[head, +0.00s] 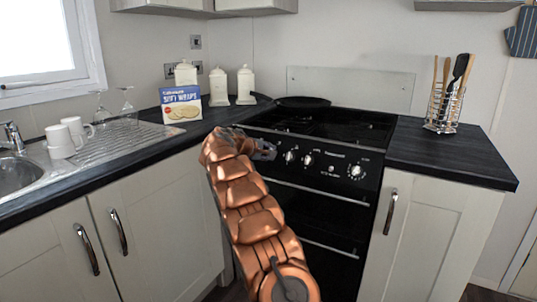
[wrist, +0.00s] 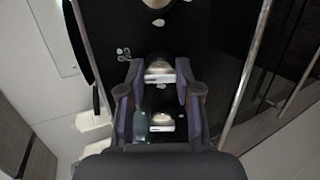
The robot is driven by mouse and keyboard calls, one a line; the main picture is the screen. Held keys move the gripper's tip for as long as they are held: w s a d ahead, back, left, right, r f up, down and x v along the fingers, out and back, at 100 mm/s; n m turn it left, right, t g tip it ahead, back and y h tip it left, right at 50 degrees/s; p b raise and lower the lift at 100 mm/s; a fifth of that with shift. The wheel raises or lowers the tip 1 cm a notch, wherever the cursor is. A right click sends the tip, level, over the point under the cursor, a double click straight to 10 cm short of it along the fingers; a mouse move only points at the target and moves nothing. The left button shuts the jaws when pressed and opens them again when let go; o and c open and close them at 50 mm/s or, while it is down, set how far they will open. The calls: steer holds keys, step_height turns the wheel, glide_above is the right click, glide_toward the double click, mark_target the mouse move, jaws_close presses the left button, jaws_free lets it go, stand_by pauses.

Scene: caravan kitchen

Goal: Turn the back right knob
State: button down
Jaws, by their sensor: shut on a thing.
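The black stove (head: 330,190) has a row of silver knobs along its front panel. Three knobs show in the head view: one at the left (head: 289,156), one beside it (head: 307,160) and a larger one at the right (head: 355,171). Labels are too small to read, so I cannot tell which is the back right knob. My gripper (head: 270,151) is at the panel's left part, hiding what is behind it. In the wrist view my gripper (wrist: 161,76) is shut around a silver knob (wrist: 160,69). Another knob (wrist: 162,122) shows nearer the palm, between the fingers.
A black pan (head: 303,102) sits on the hob. A utensil rack (head: 444,108) stands on the right counter. White canisters (head: 218,87), a blue box (head: 181,104), glasses and mugs (head: 60,142) stand on the left counter. Oven handles (head: 320,192) run below the knobs.

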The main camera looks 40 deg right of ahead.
steer(key=shift+s+f, duration=0.1)
steer(key=c, duration=0.8)
jaws_free()
steer(key=v, duration=1.2)
